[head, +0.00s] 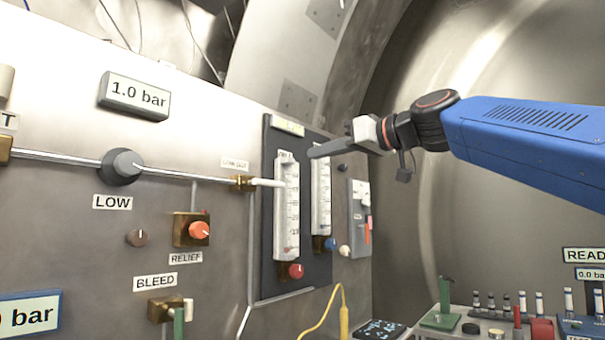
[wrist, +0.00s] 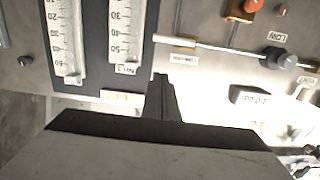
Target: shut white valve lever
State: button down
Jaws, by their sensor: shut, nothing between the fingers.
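The white valve lever (head: 268,183) sticks out to the right from a brass valve body (head: 241,183) under a small label on the steel panel. It lies roughly level, in line with the pipe on its left, and its tip overlaps the left flow tube. The lever also shows in the wrist view (wrist: 161,40), left of the brass body. My gripper (head: 314,152) is shut and empty, up and to the right of the lever, pointing left in front of the flow tubes. Its shut fingers show in the wrist view (wrist: 161,82), apart from the lever.
Two flow tubes (head: 287,207) stand on a dark plate right of the valve. A LOW knob (head: 124,166), an orange RELIEF knob (head: 199,230) and a BLEED valve (head: 166,309) sit left. A bench (head: 470,323) with vials stands lower right.

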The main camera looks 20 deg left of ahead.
jog(key=shift+r, duration=0.35)
jog(key=shift+a, duration=0.1)
send_over(266, 184)
jog(key=w+d, duration=0.3)
jog(key=d, duration=0.2)
jog(key=shift+s+a+f, duration=0.1)
jog(key=shift+a+f, duration=0.15)
jog(key=shift+f, duration=0.9)
jog(key=shift+a+f, duration=0.25)
jog(key=shift+f, duration=0.85)
jog(key=shift+f, duration=0.1)
